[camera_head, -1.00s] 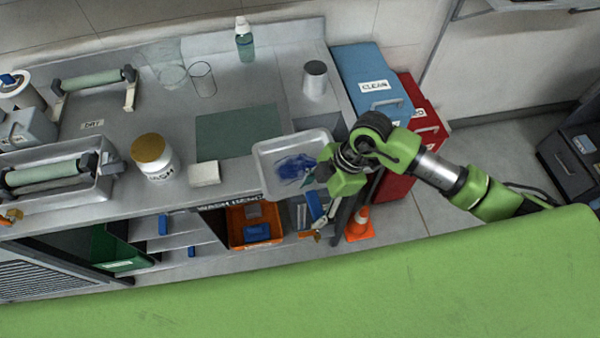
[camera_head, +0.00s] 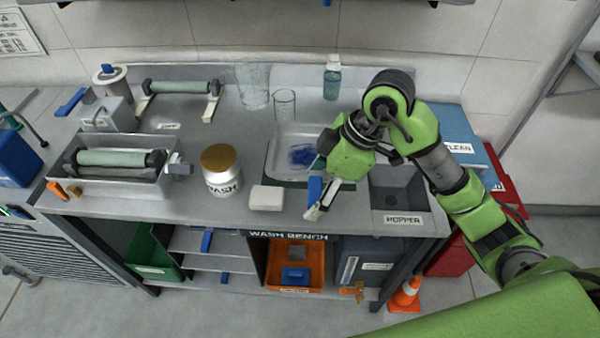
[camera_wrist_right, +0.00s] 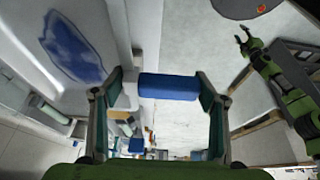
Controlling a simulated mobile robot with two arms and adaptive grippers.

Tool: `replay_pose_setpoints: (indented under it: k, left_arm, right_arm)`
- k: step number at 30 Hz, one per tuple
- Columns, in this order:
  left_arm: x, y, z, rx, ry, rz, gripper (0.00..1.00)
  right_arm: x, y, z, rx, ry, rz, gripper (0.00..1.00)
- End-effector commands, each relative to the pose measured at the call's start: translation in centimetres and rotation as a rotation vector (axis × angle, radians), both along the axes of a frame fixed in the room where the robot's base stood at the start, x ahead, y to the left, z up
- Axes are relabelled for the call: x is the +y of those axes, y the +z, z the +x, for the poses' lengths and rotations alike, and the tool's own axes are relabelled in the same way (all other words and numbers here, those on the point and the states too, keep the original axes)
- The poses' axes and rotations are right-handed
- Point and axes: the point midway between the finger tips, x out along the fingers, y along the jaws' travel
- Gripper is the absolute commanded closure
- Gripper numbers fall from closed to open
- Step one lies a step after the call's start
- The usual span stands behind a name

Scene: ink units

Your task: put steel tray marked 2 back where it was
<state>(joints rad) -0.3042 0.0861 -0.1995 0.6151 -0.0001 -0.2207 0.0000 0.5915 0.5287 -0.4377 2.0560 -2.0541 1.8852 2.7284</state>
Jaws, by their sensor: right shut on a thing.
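A shallow steel tray (camera_head: 287,136) with a blue ink smear is at the middle of the wash bench in the head view, over the dark green mat (camera_head: 285,183). I cannot tell whether it rests on the mat or hangs just above. No number shows on it. My right gripper (camera_head: 318,200) is at its right front side, shut on its blue handle (camera_head: 315,188). In the right wrist view the handle (camera_wrist_right: 169,88) lies between the fingers of that gripper (camera_wrist_right: 160,82), with the smeared tray (camera_wrist_right: 105,25) at left. My left gripper (camera_wrist_right: 243,37) shows small there, open and empty.
A wash jar (camera_head: 222,172) and a white block (camera_head: 266,198) stand left of the tray. A glass beaker (camera_head: 285,104) and a bottle (camera_head: 332,78) stand behind. The hopper (camera_head: 400,195) opens at right. A roller tray (camera_head: 112,185) is at left.

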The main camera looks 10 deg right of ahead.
Motion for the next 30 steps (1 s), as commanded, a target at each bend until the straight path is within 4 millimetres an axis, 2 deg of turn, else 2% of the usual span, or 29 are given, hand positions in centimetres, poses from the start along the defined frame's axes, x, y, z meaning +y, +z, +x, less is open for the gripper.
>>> replay_pose_setpoints:
  k: [3,7,15,23,27,30]
  left_arm:
    - [-0.6,1.2,0.4,-0.007,0.001,-0.007,0.6]
    - [-1.1,1.9,0.9,-0.014,0.003,-0.014,0.6]
    - [-1.0,2.8,1.1,-0.016,0.002,-0.013,0.6]
    - [-0.8,3.1,0.9,-0.012,0.001,-0.009,0.6]
    - [-0.6,4.3,0.7,-0.01,0.001,-0.007,0.6]
    - [-0.5,4.5,0.7,-0.01,0.0,-0.006,0.6]
  right_arm:
    - [-0.5,-0.9,2.9,0.004,-0.003,0.003,0.55]
    - [-1.0,-2.2,5.7,0.003,-0.002,0.003,0.55]
    - [-1.8,-6.9,9.5,0.0,0.002,0.002,0.55]
    - [-2.1,-8.6,10.8,0.0,0.003,0.001,0.55]
    - [-2.1,-10.5,10.7,0.003,0.002,0.002,0.55]
    - [-2.1,-11.4,10.8,-0.001,0.003,0.002,0.55]
